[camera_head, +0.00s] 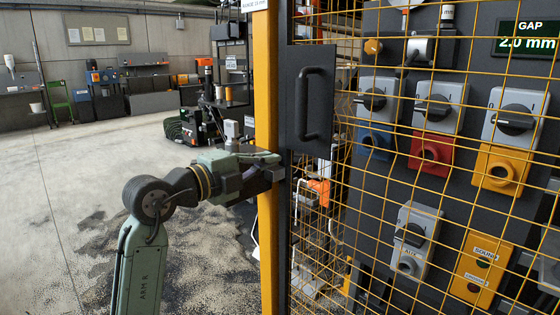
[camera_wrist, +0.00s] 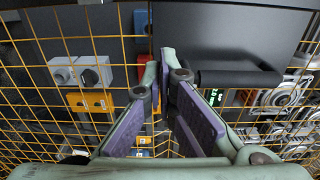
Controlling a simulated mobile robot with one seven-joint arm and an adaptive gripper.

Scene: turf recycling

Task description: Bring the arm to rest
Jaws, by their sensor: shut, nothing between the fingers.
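My green arm rises from the lower left in the head view, with my gripper (camera_head: 274,166) at the yellow post of the mesh cage. In the wrist view the two purple-padded fingers of my gripper (camera_wrist: 160,65) converge to touching tips, shut with nothing between them. The black door handle (camera_head: 315,104) is up and right of the gripper in the head view. The handle (camera_wrist: 240,78) lies just right of the fingertips in the wrist view. Whether the fingers touch the cage or its dark plate is unclear.
The yellow post (camera_head: 266,80) and yellow wire mesh (camera_head: 455,190) stand close to the gripper. Behind the mesh is a dark panel with grey, blue, red and yellow rotary switches (camera_head: 435,105) and a "GAP 2.0 mm" display (camera_head: 528,38). Open concrete floor (camera_head: 90,170) spreads left.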

